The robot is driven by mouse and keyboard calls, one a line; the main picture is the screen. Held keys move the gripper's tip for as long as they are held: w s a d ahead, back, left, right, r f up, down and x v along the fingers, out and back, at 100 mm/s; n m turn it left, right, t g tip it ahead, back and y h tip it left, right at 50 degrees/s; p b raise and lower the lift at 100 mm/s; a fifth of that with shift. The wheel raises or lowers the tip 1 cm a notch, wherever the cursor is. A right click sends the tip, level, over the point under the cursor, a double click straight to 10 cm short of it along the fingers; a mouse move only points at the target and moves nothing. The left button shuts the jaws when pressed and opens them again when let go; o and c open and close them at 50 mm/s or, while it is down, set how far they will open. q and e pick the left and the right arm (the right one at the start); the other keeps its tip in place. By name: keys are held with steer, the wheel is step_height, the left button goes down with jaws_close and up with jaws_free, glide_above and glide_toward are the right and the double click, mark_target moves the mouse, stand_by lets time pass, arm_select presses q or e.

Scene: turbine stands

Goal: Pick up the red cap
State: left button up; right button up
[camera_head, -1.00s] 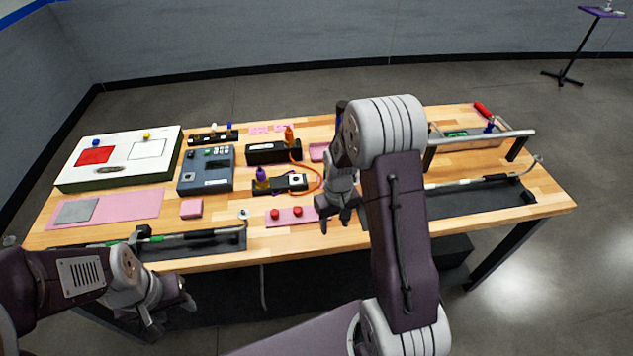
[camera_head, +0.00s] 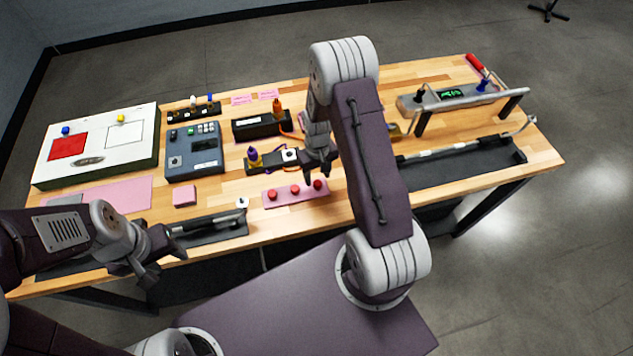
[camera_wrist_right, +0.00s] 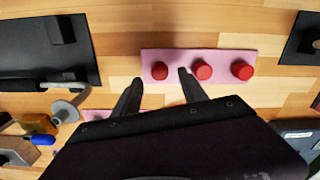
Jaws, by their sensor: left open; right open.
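Three red caps stand in a row on a pink strip (camera_head: 283,198) near the table's front edge: a left cap (camera_head: 272,195), a middle cap (camera_head: 295,189) and a right cap (camera_head: 318,184). My right gripper (camera_head: 324,170) is open and empty, near the right cap. In the right wrist view the row is reversed, and that cap (camera_wrist_right: 159,71) appears just beyond and between the open fingertips (camera_wrist_right: 160,88). Whether the fingers touch it cannot be told. My left gripper (camera_head: 158,262) is open and empty, in front of the table's left part.
Behind the strip are a black block with a purple-tipped piece (camera_head: 254,158) and a black box (camera_head: 262,124). A pink block (camera_head: 185,196) and a grey device (camera_head: 195,150) stand left. A dark mat (camera_head: 460,170) with a rod lies right. Bare wood surrounds the strip.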

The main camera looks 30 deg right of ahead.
mark_target(317, 183)
steer(key=shift+s+f+p, duration=0.15)
steer(key=shift+f+p, duration=0.1)
steer(key=shift+f, duration=0.6)
steer(key=shift+s+f+p, duration=0.15)
steer(key=shift+f+p, duration=0.05)
steer(key=shift+f, duration=0.65)
steer(key=shift+w+f, duration=0.1)
steer(key=shift+w, duration=0.15)
steer(key=c, duration=0.6)
jaws_close()
steer(key=shift+s, duration=0.1)
